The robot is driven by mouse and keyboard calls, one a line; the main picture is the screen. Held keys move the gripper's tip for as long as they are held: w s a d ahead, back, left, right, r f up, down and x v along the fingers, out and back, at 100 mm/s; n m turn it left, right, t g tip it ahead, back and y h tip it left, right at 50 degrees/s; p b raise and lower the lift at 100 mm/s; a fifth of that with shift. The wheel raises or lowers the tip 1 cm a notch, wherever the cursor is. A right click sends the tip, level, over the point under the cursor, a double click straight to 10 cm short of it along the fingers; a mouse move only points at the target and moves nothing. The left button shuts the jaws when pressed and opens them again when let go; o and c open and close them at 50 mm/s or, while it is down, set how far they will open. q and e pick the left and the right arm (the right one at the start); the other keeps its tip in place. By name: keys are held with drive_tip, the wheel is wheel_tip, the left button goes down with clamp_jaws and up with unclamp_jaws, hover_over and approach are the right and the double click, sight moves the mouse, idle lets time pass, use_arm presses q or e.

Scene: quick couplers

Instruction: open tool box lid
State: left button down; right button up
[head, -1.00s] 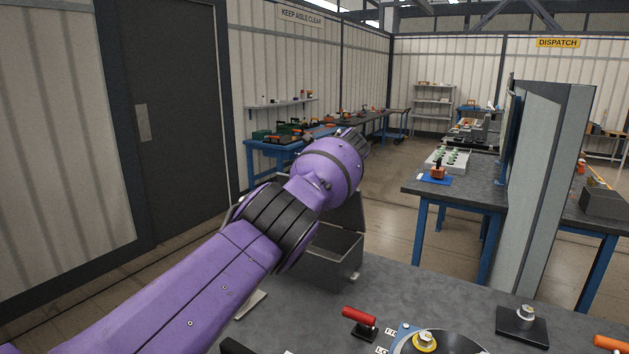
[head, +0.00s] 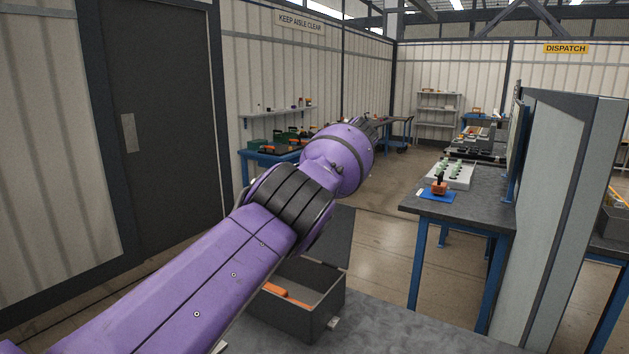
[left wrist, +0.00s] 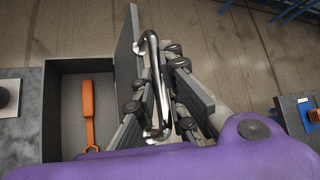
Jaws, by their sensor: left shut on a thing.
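The grey tool box (head: 322,318) stands on the bench at the lower middle of the head view, with its top open and an orange-handled tool (head: 285,294) inside. Its lid (head: 341,236) stands raised at the far side, partly behind my arm. In the left wrist view the lid (left wrist: 124,48) appears as a grey panel beside the box's open interior (left wrist: 68,85), where the orange tool (left wrist: 88,110) lies. My left gripper (left wrist: 158,88) is shut on the lid's chrome handle (left wrist: 151,50). Its fingertips are hidden in the head view. My right gripper is not in view.
The grey bench top (head: 400,325) is clear right of the box. A tall grey panel (head: 560,200) stands at right, beside a blue-legged table (head: 470,208) holding small parts. Open floor (head: 375,265) lies behind the box.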

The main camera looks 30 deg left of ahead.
use_arm(q)
drive_tip(key=shift+f, duration=0.15)
drive_tip(key=c, duration=1.8)
unclamp_jaws()
drive_tip(key=shift+s+d+r, duration=0.1)
drive_tip(key=shift+d+r, duration=0.3)
drive_tip(key=shift+r, duration=0.15)
drive_tip(key=v, duration=1)
drive_tip(key=shift+s+d+r, duration=0.15)
drive_tip(key=shift+s+d, duration=0.1)
drive_tip(key=shift+s, duration=0.05)
